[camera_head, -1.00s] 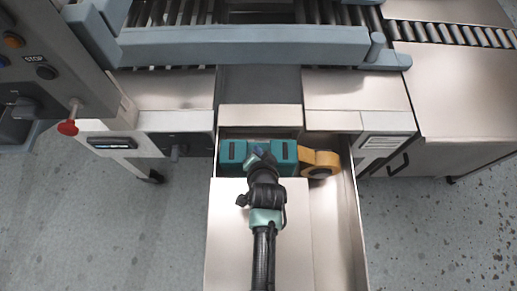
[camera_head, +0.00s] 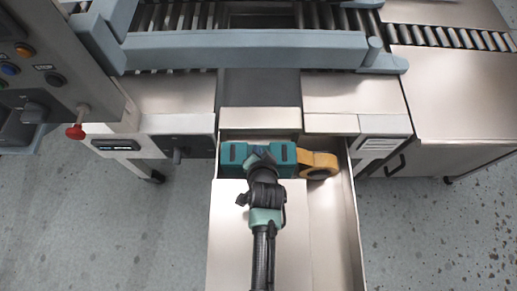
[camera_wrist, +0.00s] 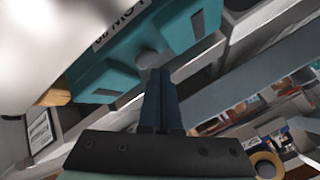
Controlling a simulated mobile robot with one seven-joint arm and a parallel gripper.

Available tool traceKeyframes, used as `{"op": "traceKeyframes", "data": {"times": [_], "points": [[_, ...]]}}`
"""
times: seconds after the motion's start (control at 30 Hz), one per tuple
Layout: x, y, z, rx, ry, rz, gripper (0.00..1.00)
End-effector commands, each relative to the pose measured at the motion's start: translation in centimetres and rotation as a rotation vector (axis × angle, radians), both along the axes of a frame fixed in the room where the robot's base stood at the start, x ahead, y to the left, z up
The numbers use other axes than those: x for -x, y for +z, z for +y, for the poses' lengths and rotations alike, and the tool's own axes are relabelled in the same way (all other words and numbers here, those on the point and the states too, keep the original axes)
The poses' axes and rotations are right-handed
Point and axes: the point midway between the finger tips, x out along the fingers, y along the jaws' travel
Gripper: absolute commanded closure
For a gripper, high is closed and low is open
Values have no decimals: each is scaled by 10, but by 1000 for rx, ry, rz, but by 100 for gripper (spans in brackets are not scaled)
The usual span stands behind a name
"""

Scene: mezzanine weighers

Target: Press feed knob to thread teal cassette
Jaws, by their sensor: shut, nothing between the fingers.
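The teal cassette (camera_head: 284,152) sits at the back of the open drawer (camera_head: 352,225), partly covered by my arm. In the wrist view the teal cassette (camera_wrist: 188,32) fills the upper middle, with dark slots and a white label. A round grey knob (camera_wrist: 148,58) stands out from its face. My gripper (camera_wrist: 160,74) is shut and empty, its fingertips just at the knob; I cannot tell if they touch it. In the head view my gripper (camera_head: 260,152) reaches over the cassette's middle, and the knob is hidden there.
A yellow-orange roll (camera_head: 318,164) lies right of the cassette in the drawer. A control panel with a red knob (camera_head: 76,131) stands at the left. A grey-blue rail (camera_head: 245,50) and rollers run across behind. Open floor lies on both sides.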

Motion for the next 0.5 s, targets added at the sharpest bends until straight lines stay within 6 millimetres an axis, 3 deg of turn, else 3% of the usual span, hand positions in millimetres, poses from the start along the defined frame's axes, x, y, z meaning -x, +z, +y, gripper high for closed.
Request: {"op": "traceKeyframes", "data": {"times": [0.27, 0.5], "points": [[-1, 1, 0, 1, -1, -3, 100], [-1, 20, 0, 0, -1, -4, 100]]}}
